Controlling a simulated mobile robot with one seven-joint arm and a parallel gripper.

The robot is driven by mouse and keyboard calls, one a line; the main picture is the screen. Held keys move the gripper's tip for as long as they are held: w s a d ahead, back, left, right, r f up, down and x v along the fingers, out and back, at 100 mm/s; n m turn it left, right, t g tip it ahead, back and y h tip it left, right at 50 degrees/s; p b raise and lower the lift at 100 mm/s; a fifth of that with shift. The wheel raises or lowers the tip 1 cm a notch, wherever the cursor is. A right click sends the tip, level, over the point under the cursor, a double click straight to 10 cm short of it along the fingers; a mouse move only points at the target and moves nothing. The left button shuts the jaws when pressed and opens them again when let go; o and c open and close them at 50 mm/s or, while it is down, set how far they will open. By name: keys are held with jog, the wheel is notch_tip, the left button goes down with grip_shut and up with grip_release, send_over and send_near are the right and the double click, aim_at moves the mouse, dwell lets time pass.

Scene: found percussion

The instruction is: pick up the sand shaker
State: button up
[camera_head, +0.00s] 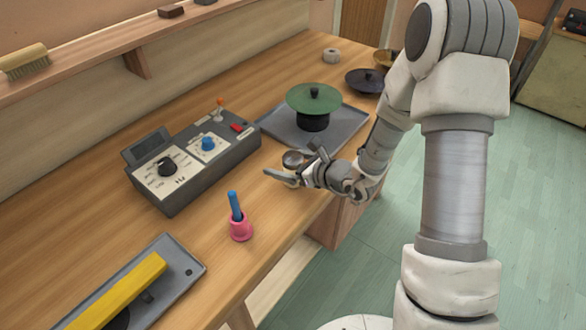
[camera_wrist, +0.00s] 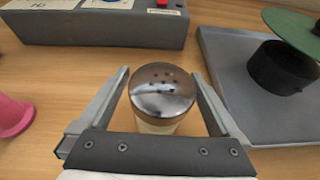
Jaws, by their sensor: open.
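The sand shaker (camera_wrist: 162,92) has a shiny perforated metal cap and a pale body below it. It stands on the wooden bench, and in the wrist view it sits between the fingers of my gripper (camera_wrist: 162,100). The fingers are open, one on each side, with a small gap visible at the cap. In the head view the shaker's cap (camera_head: 293,159) shows just beyond my gripper (camera_head: 292,172). The lower body of the shaker is mostly hidden by the cap and my gripper's palm.
A grey control box (camera_head: 185,170) stands left of the shaker. A grey tray (camera_head: 345,135) with a green disc (camera_head: 313,97) on a black base lies behind. A pink cup (camera_head: 241,229) with a blue stick is nearer. A yellow bar (camera_head: 125,290) lies front left.

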jog(key=shift+w+a, duration=0.1)
grip_shut()
dwell(0.5)
jog(key=shift+r, duration=0.1)
